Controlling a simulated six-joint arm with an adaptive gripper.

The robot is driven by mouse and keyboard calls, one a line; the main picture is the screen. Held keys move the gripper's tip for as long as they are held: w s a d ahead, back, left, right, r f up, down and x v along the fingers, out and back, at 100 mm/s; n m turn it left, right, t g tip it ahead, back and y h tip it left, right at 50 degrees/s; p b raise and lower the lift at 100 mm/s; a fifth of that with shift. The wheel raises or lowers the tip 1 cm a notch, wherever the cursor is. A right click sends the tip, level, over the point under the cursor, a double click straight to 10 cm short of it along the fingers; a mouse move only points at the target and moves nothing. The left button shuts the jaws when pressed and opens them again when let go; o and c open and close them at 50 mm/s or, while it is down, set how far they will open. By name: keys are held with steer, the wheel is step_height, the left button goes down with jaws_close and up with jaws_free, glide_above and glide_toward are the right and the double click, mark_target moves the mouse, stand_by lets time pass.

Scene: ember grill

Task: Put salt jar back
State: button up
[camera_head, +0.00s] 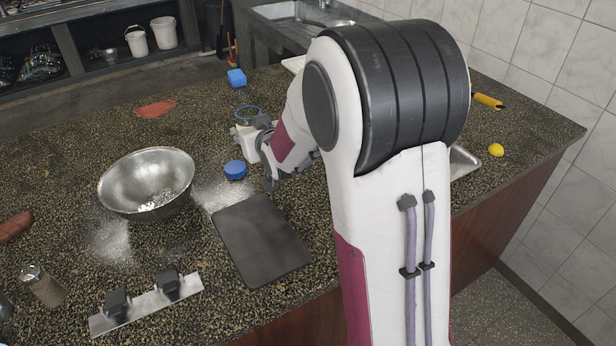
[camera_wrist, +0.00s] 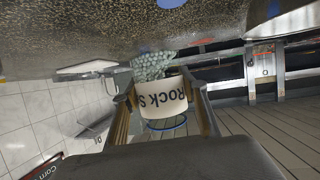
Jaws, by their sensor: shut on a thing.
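The salt jar (camera_head: 247,138) has a white label, a clear upper part and a blue ring at its mouth. In the wrist view the jar (camera_wrist: 163,99) shows upside down, with "ROCK S" on the label and pale grains at its bottom end. My gripper (camera_head: 262,148) is shut on the jar, with one finger on each side in the wrist view (camera_wrist: 162,108). The jar looks roughly upright beyond the cutting board; I cannot tell whether it touches the counter. A round blue lid (camera_head: 235,170) lies on the counter just in front of the jar.
A metal bowl (camera_head: 147,183) stands left, with white grains scattered around it. A dark cutting board (camera_head: 260,240) lies in front. A shaker (camera_head: 42,285) stands front left. A lemon (camera_head: 496,150) lies right. My arm hides the middle right.

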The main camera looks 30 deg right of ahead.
steer(key=s+d+f+m+h, duration=0.1)
steer(key=s+d, duration=0.4)
steer(key=d, duration=0.7)
steer(key=shift+s+d+m+h, duration=0.15)
steer(key=shift+s+m+h, duration=0.25)
steer(key=shift+m+h, duration=0.15)
steer(key=shift+f, duration=0.1)
steer(key=shift+f, duration=2.9)
steer(key=shift+f, duration=2.1)
steer(key=shift+f, duration=0.15)
